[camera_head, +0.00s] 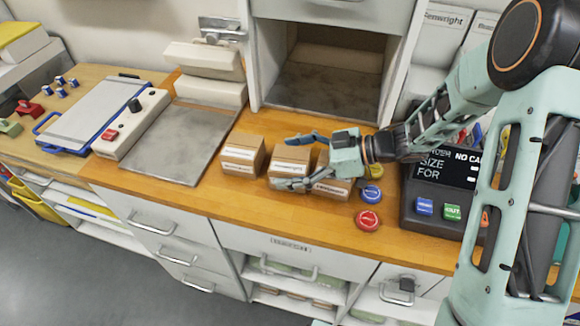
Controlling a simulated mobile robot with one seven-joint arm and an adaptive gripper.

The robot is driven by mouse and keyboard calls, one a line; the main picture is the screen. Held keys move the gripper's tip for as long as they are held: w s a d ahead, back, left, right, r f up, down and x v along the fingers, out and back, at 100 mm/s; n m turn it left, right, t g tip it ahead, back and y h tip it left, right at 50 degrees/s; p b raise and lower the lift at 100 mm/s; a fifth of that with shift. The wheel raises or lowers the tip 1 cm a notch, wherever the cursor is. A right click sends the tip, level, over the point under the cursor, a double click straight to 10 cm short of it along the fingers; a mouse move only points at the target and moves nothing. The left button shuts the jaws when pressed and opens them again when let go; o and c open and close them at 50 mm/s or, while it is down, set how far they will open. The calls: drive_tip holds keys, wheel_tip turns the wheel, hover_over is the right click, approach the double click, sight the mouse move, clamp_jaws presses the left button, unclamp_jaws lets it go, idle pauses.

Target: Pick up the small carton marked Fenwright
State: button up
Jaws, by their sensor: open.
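Three small brown cartons with white labels stand in a row on the wooden counter: a left carton (242,155), a middle carton (289,156) and a right carton (329,186). The label print is too small to read surely, so I cannot tell which is marked Fenwright. My gripper (291,163) is open and reaches in from the right. One finger lies at the back of the middle carton, the other across its lower front. I cannot tell whether they touch it. The gripper's body hides part of the right carton.
A red button (368,220) and a blue button (370,194) are right of the cartons, near a dark sign box (438,198). An open cubby (325,70) is behind. White bins (443,35), one reading Fenwright, stand at the back right.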

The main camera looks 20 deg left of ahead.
drive_tip(key=shift+a, duration=0.1)
drive_tip(key=shift+c, duration=0.6)
drive_tip(key=c, duration=1.2)
drive_tip(key=shift+c, duration=0.6)
drive_tip(key=shift+r, duration=0.15)
